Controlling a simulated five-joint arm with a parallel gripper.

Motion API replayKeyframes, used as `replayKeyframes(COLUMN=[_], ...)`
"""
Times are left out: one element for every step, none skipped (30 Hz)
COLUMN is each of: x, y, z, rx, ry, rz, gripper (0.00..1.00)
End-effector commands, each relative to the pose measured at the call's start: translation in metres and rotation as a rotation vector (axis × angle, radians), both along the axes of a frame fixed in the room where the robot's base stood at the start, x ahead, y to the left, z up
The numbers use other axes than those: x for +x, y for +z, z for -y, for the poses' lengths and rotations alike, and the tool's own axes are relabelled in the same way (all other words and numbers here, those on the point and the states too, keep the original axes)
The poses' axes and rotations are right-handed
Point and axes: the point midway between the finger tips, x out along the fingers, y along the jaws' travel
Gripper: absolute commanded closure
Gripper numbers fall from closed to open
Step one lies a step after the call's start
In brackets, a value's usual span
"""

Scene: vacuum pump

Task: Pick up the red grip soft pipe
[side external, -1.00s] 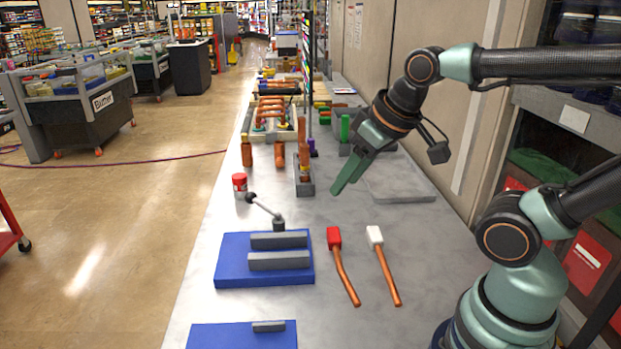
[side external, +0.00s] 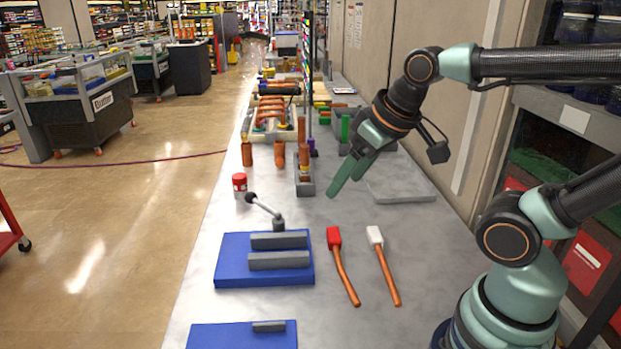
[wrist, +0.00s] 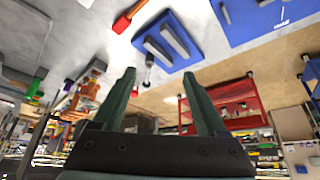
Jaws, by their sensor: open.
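The red grip soft pipe (side external: 345,270) lies on the grey table, its red grip at the far end and its orange pipe running toward the near edge. Its red and orange end also shows at the top of the wrist view (wrist: 127,17). A similar pipe with a white grip (side external: 384,266) lies just to its right. My gripper (side external: 343,190) is open and empty, above the table and beyond the red grip. Its two green fingers stand apart in the wrist view (wrist: 160,98).
A blue base with grey bars (side external: 228,262) and a lever (side external: 265,208) sits left of the pipes. Another blue block (side external: 215,337) is at the near edge. A red-capped jar (side external: 240,184) and upright orange parts (side external: 247,154) stand farther back.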

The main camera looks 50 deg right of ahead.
Motion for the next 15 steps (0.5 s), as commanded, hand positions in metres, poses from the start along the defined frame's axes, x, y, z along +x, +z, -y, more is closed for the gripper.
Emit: replayKeyframes(x=[0.001, 0.003, 0.005, 0.008, 0.011, 0.016, 0.019, 0.024, 0.029, 0.034, 0.038, 0.044, 0.048, 0.052, 0.057], y=[0.0, -0.001, -0.002, -0.003, -0.005, -0.007, -0.009, -0.012, -0.016, -0.02, -0.023, -0.028, -0.032, -0.037, -0.043], z=[0.001, 0.002, 0.004, 0.006, 0.008, 0.012, 0.015, 0.019, 0.024, 0.027, 0.031, 0.036, 0.04, 0.044, 0.05], rx=[0.003, 0.005, 0.01, 0.016, 0.022, 0.032, 0.039, 0.048, 0.059, 0.068, 0.076, 0.087, 0.094, 0.103, 0.113], ry=[-0.01, -0.019, -0.034, -0.051, -0.071, -0.102, -0.128, -0.156, -0.195, -0.224, -0.254, -0.294, -0.323, -0.353, -0.393], rz=[-0.007, -0.014, -0.026, -0.039, -0.052, -0.074, -0.092, -0.109, -0.135, -0.154, -0.172, -0.196, -0.213, -0.232, -0.255], gripper=[0.25, 0.25, 0.25, 0.25, 0.25, 0.25, 0.25, 0.25, 0.25, 0.25, 0.25, 0.25, 0.25, 0.25, 0.25])
